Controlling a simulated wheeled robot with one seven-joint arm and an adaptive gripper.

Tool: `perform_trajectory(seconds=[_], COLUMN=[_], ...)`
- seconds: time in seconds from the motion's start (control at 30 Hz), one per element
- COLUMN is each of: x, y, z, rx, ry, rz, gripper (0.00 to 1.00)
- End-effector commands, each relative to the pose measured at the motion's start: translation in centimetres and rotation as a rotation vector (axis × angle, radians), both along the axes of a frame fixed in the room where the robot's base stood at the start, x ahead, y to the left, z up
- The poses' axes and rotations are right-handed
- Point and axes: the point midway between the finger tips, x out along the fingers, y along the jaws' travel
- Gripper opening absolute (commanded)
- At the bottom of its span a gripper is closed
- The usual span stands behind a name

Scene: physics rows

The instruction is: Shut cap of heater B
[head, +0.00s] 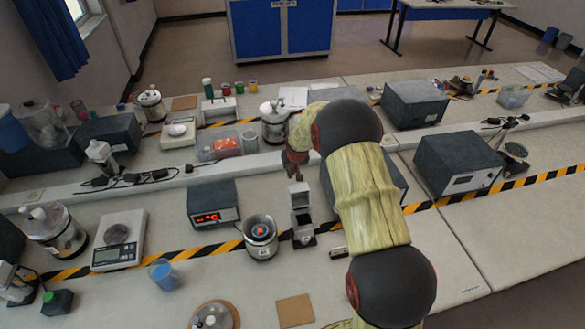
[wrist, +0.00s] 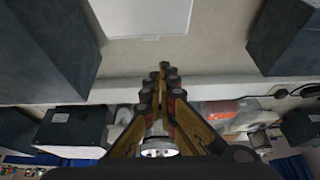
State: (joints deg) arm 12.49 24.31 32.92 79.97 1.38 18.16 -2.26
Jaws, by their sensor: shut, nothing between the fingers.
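A small pale grey device with a raised upright cap (head: 300,194) stands near the middle of the front bench. It may be heater B, but no letter is readable. A pale flat panel at the top of the wrist view (wrist: 145,15) looks like this raised cap. My gripper (head: 294,166) is just behind and above the cap in the head view, its fingers pointing down. In the wrist view, my gripper (wrist: 163,68) is shut and empty, its tips a little apart from the panel in the picture. Contact cannot be told.
A dark box with a red display (head: 213,203) and a round metal pot (head: 260,237) stand left of the device. Another dark box is partly hidden behind my arm. A small dark-and-silver item (head: 338,253) lies to the right. A raised ledge (head: 150,180) runs behind.

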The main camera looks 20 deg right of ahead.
Motion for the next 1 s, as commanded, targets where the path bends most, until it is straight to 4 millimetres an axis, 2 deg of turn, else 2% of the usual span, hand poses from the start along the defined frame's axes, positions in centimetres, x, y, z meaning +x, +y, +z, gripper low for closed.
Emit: perform_trajectory(seconds=[0.07, 0.3, 0.5, 1.0], x=[0.3, -2.4, -3.5, -3.2], y=[0.0, 0.5, 0.7, 0.7], z=[-0.8, 0.2, 0.4, 0.4], rx=[0.0, 0.0, 0.0, -0.003], ry=[0.0, -0.001, 0.0, -0.014], rz=[0.0, 0.0, 0.0, 0.0], gripper=[0.0, 0.0, 0.0, 0.0])
